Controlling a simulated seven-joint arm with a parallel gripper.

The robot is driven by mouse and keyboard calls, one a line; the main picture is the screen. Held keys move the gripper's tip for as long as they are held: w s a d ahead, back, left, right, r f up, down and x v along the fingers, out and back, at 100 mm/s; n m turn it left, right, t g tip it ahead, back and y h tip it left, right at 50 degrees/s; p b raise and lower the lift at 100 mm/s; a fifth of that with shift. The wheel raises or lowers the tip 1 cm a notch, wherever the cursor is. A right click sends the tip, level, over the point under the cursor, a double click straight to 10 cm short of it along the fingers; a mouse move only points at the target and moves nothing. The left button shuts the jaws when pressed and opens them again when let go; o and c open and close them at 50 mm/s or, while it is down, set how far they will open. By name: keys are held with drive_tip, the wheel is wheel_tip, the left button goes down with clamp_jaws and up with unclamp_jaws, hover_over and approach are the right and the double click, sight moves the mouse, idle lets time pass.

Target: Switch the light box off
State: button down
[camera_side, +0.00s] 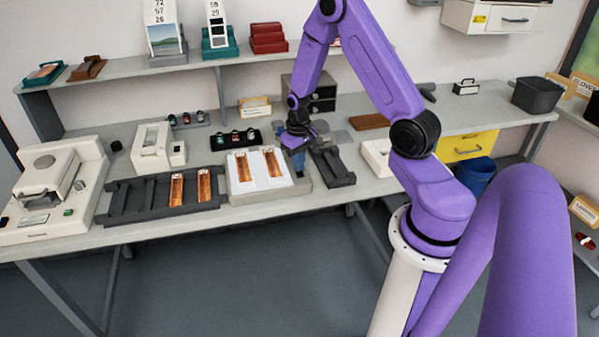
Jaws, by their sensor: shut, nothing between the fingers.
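The light box (240,187) is a low grey box with a bright white top, standing mid-bench. Two orange-brown film strips (246,166) (272,162) lie on its top. Its switch is not clear to see; the right end is partly behind my gripper. My gripper (299,160) points down at the back right corner of the light box, beside the film strips. Its fingers are shut and hold nothing. I cannot tell whether it touches the box.
A dark rack (150,193) with more film strips stands left of the light box. A dark tray (333,167) lies close on the right. A black holder (236,139) with small items is behind. A white scanner-like machine (50,190) fills the left end.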

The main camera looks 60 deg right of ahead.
drive_tip(key=shift+r, duration=3.45)
drive_tip(key=s+a+r+n, duration=0.4)
drive_tip(key=a, duration=0.5)
drive_tip(key=s+a+r+n, duration=0.3)
drive_tip(key=a+r+n, duration=0.1)
drive_tip(key=a, duration=0.5)
drive_tip(key=s+a+r+n, duration=0.2)
drive_tip(key=s+n, duration=0.1)
drive_tip(key=s, duration=0.5)
drive_tip(key=s+a+r+n, duration=0.2)
drive_tip(key=s+a+n, duration=0.1)
drive_tip(key=s, duration=0.5)
drive_tip(key=shift+s+r+n, duration=0.15)
drive_tip(key=shift+s+n, duration=0.25)
drive_tip(key=shift+n, duration=0.4)
